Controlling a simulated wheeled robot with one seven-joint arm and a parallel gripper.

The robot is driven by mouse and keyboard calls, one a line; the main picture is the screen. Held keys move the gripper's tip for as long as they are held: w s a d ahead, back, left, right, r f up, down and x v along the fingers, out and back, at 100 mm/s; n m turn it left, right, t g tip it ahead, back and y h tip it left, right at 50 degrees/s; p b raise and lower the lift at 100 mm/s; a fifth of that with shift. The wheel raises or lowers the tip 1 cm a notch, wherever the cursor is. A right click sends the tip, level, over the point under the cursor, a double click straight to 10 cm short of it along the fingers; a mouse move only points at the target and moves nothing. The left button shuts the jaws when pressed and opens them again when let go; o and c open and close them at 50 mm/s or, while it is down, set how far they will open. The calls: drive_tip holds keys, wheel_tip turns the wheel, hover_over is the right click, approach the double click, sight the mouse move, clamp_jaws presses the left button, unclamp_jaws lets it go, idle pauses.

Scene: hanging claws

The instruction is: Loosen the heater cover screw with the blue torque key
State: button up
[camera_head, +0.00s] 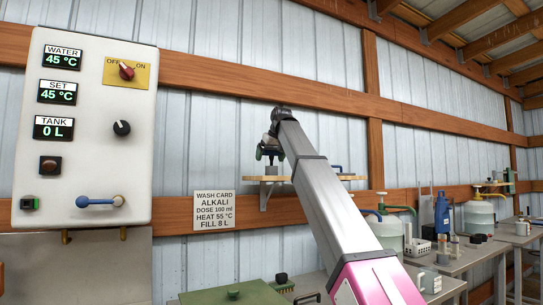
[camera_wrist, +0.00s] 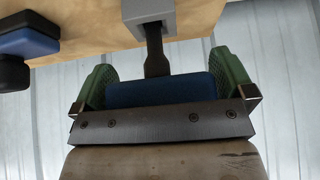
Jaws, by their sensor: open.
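In the wrist view, the green-padded fingers of my gripper (camera_wrist: 158,84) stand apart, one on each side of a blue handle (camera_wrist: 155,93), apparently the torque key's. Its dark shaft (camera_wrist: 155,52) runs up to a grey block (camera_wrist: 149,13) at the wooden shelf (camera_wrist: 95,18). Whether the pads touch the handle I cannot tell. In the head view, my gripper (camera_head: 268,151) is at the wall shelf (camera_head: 283,179), above a small grey block (camera_head: 271,170); my arm covers the shelf's middle. I cannot make out the heater cover screw in either view.
Another blue piece (camera_wrist: 28,40) with a black end is close on the left in the wrist view. In the head view, a control panel (camera_head: 75,135) with a blue lever (camera_head: 98,202) hangs left, beside a wash card (camera_head: 214,209). Benches (camera_head: 480,249) with containers stand right.

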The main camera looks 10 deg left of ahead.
drive_tip(key=c, duration=0.7)
drive_tip(key=shift+r, duration=0.15)
drive_tip(key=shift+r, duration=0.25)
wheel_tip(320, 180, up, 3)
drive_tip(key=shift+w+r, duration=0.1)
drive_tip(key=shift+r, duration=0.05)
drive_tip(key=s+a+r, duration=0.2)
drive_tip(key=a, duration=0.1)
drive_tip(key=s+a+r, duration=0.2)
drive_tip(key=s+a, duration=0.1)
drive_tip(key=s+a+r, duration=0.2)
drive_tip(key=a+r, duration=0.1)
drive_tip(key=shift+s+a, duration=0.15)
drive_tip(key=shift+a, duration=0.05)
